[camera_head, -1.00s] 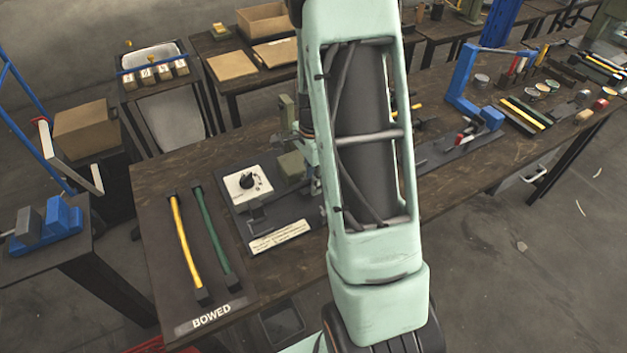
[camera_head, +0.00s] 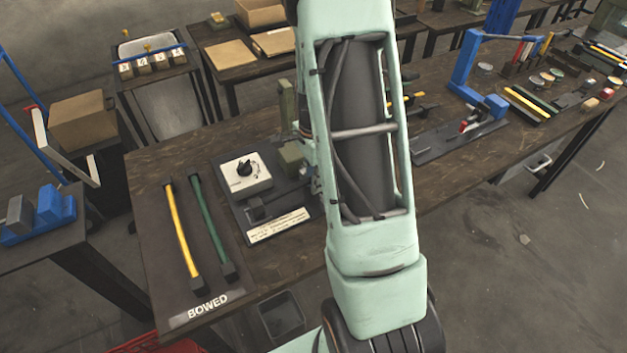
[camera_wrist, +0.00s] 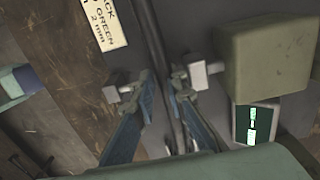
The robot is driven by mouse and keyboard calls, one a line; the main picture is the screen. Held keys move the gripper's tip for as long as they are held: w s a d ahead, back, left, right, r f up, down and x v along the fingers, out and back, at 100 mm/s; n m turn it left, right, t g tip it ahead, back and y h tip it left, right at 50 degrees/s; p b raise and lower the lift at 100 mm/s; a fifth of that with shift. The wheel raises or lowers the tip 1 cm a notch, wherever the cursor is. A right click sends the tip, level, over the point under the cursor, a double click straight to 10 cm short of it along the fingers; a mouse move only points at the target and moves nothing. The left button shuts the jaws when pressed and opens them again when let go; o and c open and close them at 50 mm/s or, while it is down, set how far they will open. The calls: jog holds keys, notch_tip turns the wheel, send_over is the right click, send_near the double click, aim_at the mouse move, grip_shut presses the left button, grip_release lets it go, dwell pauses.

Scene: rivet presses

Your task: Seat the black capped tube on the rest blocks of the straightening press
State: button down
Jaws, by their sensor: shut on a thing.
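In the wrist view my gripper (camera_wrist: 162,83) has its two blue fingers on either side of a thin dark tube (camera_wrist: 158,50), the black tube, and is shut on it. The tube runs lengthwise up the picture; its caps cannot be made out. The straightening press shows its olive block (camera_wrist: 265,50) at the right and its dark bed below. Small pale grey blocks stand left (camera_wrist: 128,92) and right (camera_wrist: 203,74) of the fingers; I cannot tell if they are the rest blocks, or if the tube touches the press. In the head view my arm hides gripper and tube; the press (camera_head: 290,157) shows partly.
A dial box (camera_head: 245,172) and a placard (camera_head: 278,225) are on the press base. A yellow tube (camera_head: 183,235) and a green tube (camera_head: 210,222) lie on the mat marked BOWED (camera_head: 207,307). A blue-framed press (camera_head: 465,75) stands farther right. A lit screen (camera_wrist: 255,125) shows in the wrist view.

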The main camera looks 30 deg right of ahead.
jog(key=shift+f+b, duration=0.5)
jog(key=shift+f, duration=0.15)
jog(key=c, duration=1.8)
grip_release()
jog(key=shift+c, duration=0.2)
